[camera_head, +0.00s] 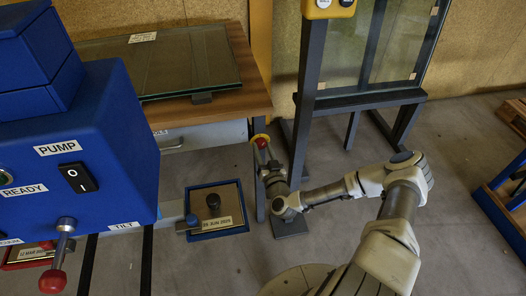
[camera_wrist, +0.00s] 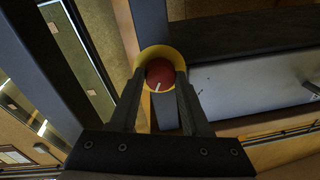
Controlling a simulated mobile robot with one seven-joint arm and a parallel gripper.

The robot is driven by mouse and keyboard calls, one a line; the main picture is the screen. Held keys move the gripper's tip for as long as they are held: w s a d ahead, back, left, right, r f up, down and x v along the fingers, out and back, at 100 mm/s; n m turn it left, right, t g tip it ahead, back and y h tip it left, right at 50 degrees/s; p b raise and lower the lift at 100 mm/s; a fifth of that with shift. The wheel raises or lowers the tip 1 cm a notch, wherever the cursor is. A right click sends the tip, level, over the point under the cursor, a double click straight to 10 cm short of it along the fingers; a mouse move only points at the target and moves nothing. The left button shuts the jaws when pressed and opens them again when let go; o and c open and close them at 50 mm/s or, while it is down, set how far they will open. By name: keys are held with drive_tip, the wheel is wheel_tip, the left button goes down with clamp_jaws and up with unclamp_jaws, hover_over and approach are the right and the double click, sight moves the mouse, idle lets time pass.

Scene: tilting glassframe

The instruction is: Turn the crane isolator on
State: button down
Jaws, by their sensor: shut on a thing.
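The crane isolator is a round red knob (camera_wrist: 160,72) with a white line on a yellow round plate (camera_wrist: 151,52). In the wrist view the white line runs from the knob's middle toward its lower edge, leaning slightly left. My gripper (camera_wrist: 160,84) has one finger on each side of the knob and is shut on it. In the head view the red knob (camera_head: 261,143) and its yellow plate (camera_head: 260,136) show beside the dark post, with my gripper (camera_head: 264,151) just below. The fingertips' contact is partly hidden there.
A wooden workbench (camera_head: 210,108) with a glass sheet (camera_head: 165,65) stands just left of the isolator. A dark frame with glass (camera_head: 400,45) stands behind on the right. A blue pump cabinet (camera_head: 90,140) fills the left foreground.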

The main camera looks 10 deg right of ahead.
drive_tip(key=m+b, duration=0.2)
drive_tip(key=m, duration=0.4)
drive_tip(key=shift+m+h, duration=0.3)
drive_tip(key=shift+m, duration=0.1)
drive_tip(key=m+b, duration=0.2)
drive_tip(key=m, duration=0.3)
drive_tip(key=shift+a+m+h, duration=0.1)
drive_tip(key=shift+m+h, duration=0.2)
drive_tip(key=shift+m, duration=0.1)
drive_tip(key=shift+c, duration=1.8)
unclamp_jaws()
drive_tip(key=shift+s, duration=0.1)
